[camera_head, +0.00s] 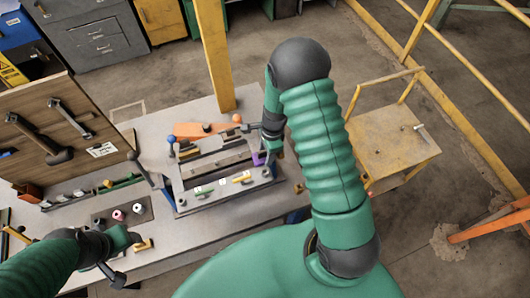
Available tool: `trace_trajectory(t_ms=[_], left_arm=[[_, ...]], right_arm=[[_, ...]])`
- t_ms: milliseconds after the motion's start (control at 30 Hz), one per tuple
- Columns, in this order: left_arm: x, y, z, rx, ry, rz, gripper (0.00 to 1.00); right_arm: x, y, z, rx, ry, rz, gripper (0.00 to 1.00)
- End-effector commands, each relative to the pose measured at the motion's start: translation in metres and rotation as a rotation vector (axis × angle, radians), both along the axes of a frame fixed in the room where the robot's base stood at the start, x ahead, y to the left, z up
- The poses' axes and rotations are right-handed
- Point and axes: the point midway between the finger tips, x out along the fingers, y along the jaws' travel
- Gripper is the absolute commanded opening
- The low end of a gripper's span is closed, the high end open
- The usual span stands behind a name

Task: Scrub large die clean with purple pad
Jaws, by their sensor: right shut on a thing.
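The large die appears to be the grey metal block (210,167) with flat plates, lying on the workbench in the middle of the view. The purple pad (259,158) shows as a small patch at the die's right end. My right gripper (266,148) is above that end, shut on the pad; its fingers are partly hidden by my own wrist. I cannot tell whether the pad touches the die. My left gripper (128,252) is low at the left, over the bench's front part; its fingers are too small and dark to read.
An orange tool (205,129) lies behind the die. A dark tray (122,212) with small round pieces is left of it. A wooden tool board (62,115) stands at the left. A yellow post (213,55) rises behind the bench. A yellow cart (385,145) stands at the right.

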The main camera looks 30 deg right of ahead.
Motion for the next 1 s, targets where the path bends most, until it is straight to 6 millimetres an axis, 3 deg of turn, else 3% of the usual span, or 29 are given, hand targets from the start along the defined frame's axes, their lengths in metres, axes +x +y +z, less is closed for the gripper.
trace_trajectory(t_ms=[1000], left_arm=[[0.000,0.000,-0.014,0.000,0.000,0.000,0.53]], right_arm=[[0.000,0.000,-0.018,0.000,0.000,0.002,0.12]])
